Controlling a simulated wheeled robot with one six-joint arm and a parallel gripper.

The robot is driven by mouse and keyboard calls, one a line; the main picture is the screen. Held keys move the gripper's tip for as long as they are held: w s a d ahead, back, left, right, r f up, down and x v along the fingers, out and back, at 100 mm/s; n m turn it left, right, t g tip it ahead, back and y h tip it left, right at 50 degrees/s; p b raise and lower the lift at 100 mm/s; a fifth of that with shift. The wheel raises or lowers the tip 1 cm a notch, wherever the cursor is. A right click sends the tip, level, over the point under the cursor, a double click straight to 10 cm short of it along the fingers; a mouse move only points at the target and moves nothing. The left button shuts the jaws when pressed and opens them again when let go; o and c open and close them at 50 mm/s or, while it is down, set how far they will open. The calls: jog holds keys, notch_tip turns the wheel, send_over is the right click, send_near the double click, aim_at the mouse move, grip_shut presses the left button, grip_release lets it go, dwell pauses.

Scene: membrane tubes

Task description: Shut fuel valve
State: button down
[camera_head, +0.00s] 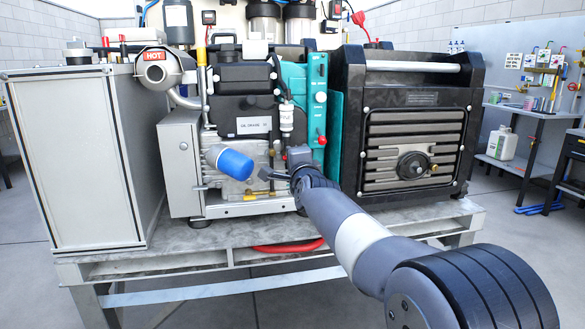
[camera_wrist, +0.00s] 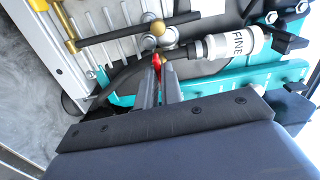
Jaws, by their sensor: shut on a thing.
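My gripper (camera_wrist: 158,76) is shut on a small red handle (camera_wrist: 157,61) in the wrist view. I take this handle to be the fuel valve's. Most of the handle and the valve body is hidden between and behind the fingers. In the head view my gripper (camera_head: 268,175) reaches in at the front of the engine, below the white filter (camera_head: 287,118) and right of a blue canister (camera_head: 235,164).
A teal panel (camera_head: 319,95) with a red knob (camera_head: 321,140) stands just right of the gripper. A black generator unit (camera_head: 412,95) is further right. A grey cabinet (camera_head: 72,155) is at left. The pallet front (camera_head: 200,262) lies below.

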jog(key=shift+m, duration=0.6)
jog(key=c, duration=1.6)
grip_release()
jog(key=b+v, duration=0.2)
jog(key=v, duration=0.8)
jog(key=shift+s+d, duration=0.1)
jog(key=shift+s, duration=0.3)
jog(key=p+x, duration=0.1)
jog(key=x, duration=1)
jog(key=shift+p, duration=0.3)
